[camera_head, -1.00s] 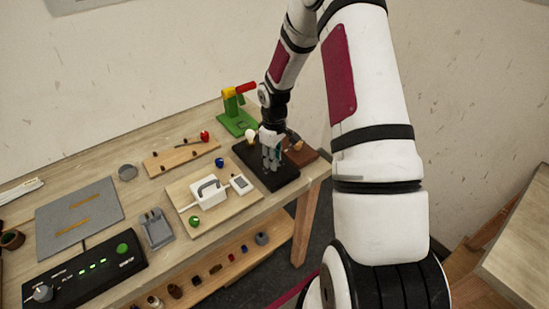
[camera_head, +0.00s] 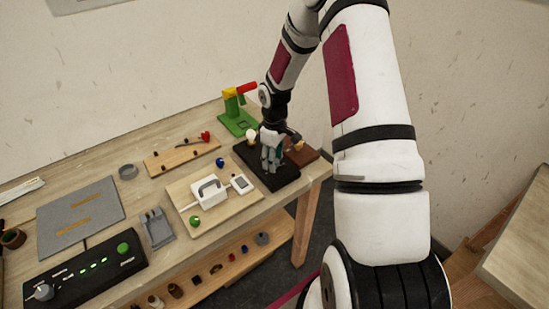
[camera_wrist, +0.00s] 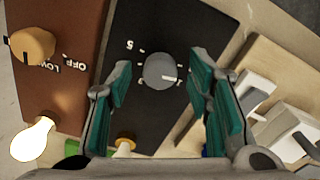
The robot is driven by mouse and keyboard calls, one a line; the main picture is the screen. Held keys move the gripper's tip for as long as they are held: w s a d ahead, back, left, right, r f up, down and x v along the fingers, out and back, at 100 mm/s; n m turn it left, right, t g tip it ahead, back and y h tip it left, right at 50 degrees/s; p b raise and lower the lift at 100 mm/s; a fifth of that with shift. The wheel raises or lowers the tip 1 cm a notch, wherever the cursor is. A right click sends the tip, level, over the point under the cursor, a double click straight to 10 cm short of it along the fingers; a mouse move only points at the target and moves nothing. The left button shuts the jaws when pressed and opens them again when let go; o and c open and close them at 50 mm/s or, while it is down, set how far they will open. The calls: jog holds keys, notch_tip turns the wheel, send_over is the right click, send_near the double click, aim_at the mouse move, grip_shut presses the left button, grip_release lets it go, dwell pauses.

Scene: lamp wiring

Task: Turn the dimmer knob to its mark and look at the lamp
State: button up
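The dimmer knob (camera_wrist: 160,70) is a round grey knob on a black panel (camera_wrist: 137,28), with white marks and digits around it. A pale pointer line on the knob faces right in the wrist view. My gripper (camera_wrist: 160,82) is open, its teal-padded fingers on either side of the knob with visible gaps. In the head view my gripper (camera_head: 270,160) is low over the black panel (camera_head: 283,182) and hides the knob. A bulb (camera_wrist: 33,140) shows bright white at the wrist view's lower left; a pale bulb (camera_head: 251,134) stands by the panel in the head view.
A brown panel (camera_wrist: 75,15) with an orange knob (camera_wrist: 33,45) and OFF and LOW lettering adjoins the black panel. A wooden board (camera_head: 178,188) with a white switch housing (camera_head: 209,195) is left of it. A green stand (camera_head: 238,122) is behind.

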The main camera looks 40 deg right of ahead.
notch_tip(320, 180, up, 12)
dwell(0.6)
dwell(0.4)
